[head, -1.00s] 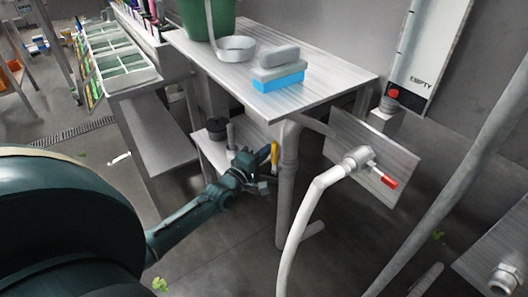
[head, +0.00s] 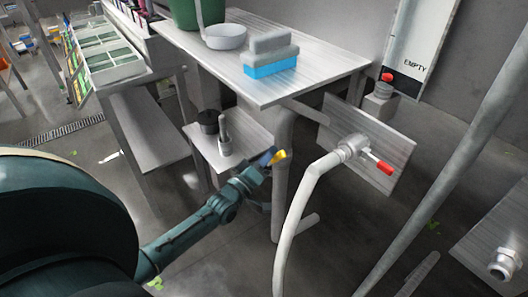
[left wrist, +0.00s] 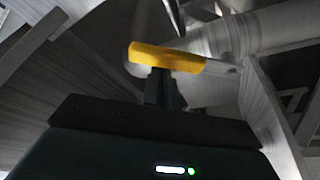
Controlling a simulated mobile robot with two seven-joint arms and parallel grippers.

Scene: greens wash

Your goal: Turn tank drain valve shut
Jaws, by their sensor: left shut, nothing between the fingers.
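A yellow lever handle (head: 279,157) sits beside the grey pipe (head: 282,182) under the steel table. It shows large in the left wrist view (left wrist: 166,58), lying nearly level across the picture. My left gripper (head: 266,160) is at the lever in the head view. In the left wrist view its fingers (left wrist: 160,84) are shut with nothing between them, right up against the lever's near side; I cannot tell whether they touch it. A second valve with a red handle (head: 377,162) sits on a steel plate (head: 398,146) to the right. My right gripper is out of view.
A white hose (head: 297,215) hangs to the right of my left arm. A low shelf (head: 205,150) stands behind the gripper.

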